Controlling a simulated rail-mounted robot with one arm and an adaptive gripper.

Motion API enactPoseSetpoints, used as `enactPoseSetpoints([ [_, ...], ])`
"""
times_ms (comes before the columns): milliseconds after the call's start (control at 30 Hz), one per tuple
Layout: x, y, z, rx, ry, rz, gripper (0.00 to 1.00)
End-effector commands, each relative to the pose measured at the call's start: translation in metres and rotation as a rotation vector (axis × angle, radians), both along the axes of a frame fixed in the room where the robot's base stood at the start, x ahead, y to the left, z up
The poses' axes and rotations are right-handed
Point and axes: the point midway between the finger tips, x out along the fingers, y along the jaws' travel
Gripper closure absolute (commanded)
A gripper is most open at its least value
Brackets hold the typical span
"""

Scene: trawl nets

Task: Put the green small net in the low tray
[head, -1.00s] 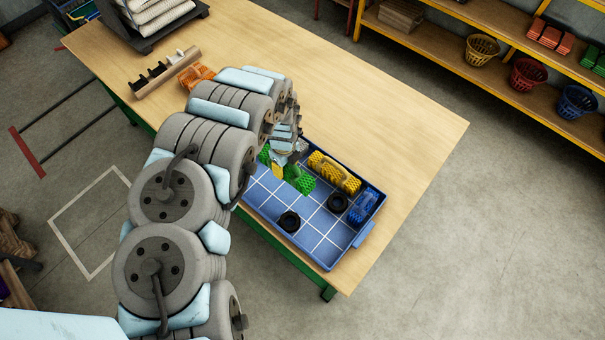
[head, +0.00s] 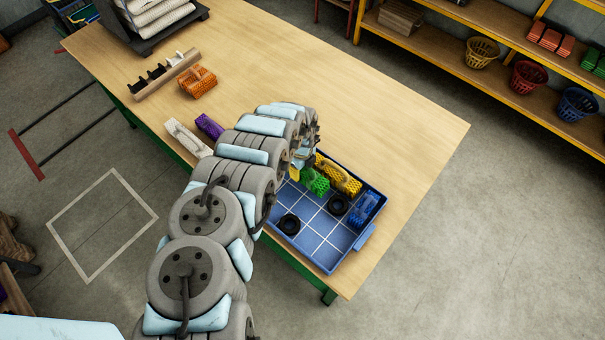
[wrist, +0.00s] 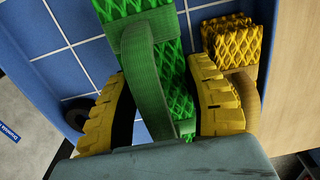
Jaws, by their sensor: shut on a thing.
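The green small net (head: 315,182) is a green mesh bundle with a strap, at the upper part of the blue low tray (head: 318,254). In the wrist view the green net (wrist: 152,62) lies between the yellow fingers of my gripper (wrist: 160,110), which are shut on it. The tray's gridded floor (wrist: 60,35) shows beneath and beside the net. I cannot tell whether the net touches the floor. My arm hides part of the tray and of the net in the head view.
In the tray, a yellow net (head: 338,175) lies right beside the green one, a blue net (head: 367,208) at the right, and two black rings (head: 289,225) nearer the front. Orange (head: 198,82), white (head: 187,138) and purple (head: 209,126) nets lie on the table. The table's right side is clear.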

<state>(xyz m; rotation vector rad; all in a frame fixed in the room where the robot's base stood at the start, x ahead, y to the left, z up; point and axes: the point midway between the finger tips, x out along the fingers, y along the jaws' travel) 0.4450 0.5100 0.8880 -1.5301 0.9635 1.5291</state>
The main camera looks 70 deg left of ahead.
Motion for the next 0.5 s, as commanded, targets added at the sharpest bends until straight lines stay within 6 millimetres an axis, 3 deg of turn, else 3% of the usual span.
enactPoseSetpoints([
  [267, 0.003, 0.000, -0.004, 0.001, 0.000, 0.000, 0.88],
  [500, 0.005, 0.001, -0.021, 0.000, -0.001, 0.001, 0.88],
])
